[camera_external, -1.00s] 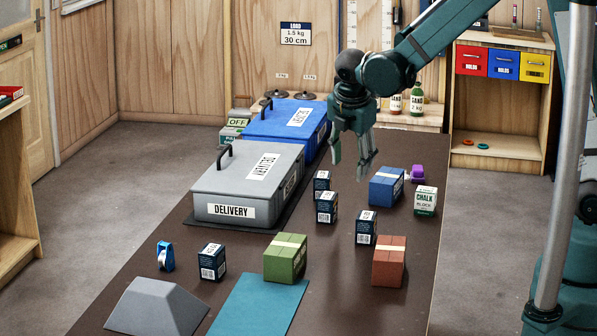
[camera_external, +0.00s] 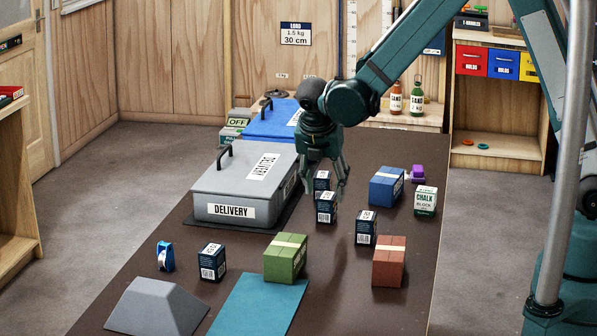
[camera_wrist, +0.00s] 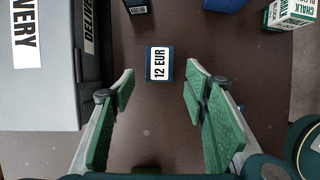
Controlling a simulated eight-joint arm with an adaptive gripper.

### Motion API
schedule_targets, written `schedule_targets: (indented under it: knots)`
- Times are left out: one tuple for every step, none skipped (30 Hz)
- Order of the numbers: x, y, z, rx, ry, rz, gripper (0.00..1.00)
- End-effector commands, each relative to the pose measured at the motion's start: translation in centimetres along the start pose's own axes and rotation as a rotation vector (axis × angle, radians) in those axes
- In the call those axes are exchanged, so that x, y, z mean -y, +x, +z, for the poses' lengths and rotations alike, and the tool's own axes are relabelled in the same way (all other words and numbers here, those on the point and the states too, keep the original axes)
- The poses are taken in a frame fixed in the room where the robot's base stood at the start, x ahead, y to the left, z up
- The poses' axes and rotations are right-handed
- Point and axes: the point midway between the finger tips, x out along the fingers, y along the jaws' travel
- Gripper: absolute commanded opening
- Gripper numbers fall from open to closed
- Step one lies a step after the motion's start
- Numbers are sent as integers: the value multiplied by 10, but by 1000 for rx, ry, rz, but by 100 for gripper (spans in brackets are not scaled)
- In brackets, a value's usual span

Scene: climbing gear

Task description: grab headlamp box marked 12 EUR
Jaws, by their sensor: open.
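The box marked 12 EUR (camera_wrist: 158,63) is small and dark blue, with its white top label facing my wrist camera. It appears to be the nearer of two close dark boxes in the external view (camera_external: 326,207). My gripper (camera_external: 328,187) is above these boxes, pointing down. In the wrist view my gripper (camera_wrist: 160,82) is open and empty, and the 12 EUR box shows in the gap, slightly beyond the fingertips. I see no contact. Other dark boxes stand behind it (camera_external: 322,182), to its right (camera_external: 366,227) and at front left (camera_external: 212,262); their price marks are unreadable.
The grey delivery case (camera_external: 248,180) stands left of the boxes. A blue box (camera_external: 386,187), a chalk box (camera_external: 426,201) and a purple item (camera_external: 417,173) are to the right. Green (camera_external: 285,258) and reddish (camera_external: 389,262) boxes stand nearer. Bare table lies between them.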

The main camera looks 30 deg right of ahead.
Motion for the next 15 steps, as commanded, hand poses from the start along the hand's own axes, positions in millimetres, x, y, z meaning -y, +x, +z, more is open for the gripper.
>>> schedule_targets:
  knots:
    - [0, 1, 0, 0, 0, 0, 45]
    - [0, 2, 0, 0, 1, 0, 45]
    - [0, 3, 0, 0, 1, 0, 45]
    - [0, 5, 0, 0, 1, 0, 45]
    - [0, 7, 0, 0, 1, 0, 45]
    - [0, 10, 0, 0, 1, 0, 45]
    - [-1, 12, 0, 0, 1, 0, 45]
    - [-1, 15, 0, 0, 1, 0, 45]
    - [-1, 18, 0, 0, 1, 0, 45]
    - [0, 20, 0, 0, 1, 0, 45]
    - [0, 22, 0, 0, 2, 0, 45]
    - [0, 24, 0, 0, 2, 0, 45]
    - [0, 25, 0, 0, 2, 0, 45]
    - [0, 26, 0, 0, 2, 0, 45]
    - [0, 26, 0, 0, 2, 0, 45]
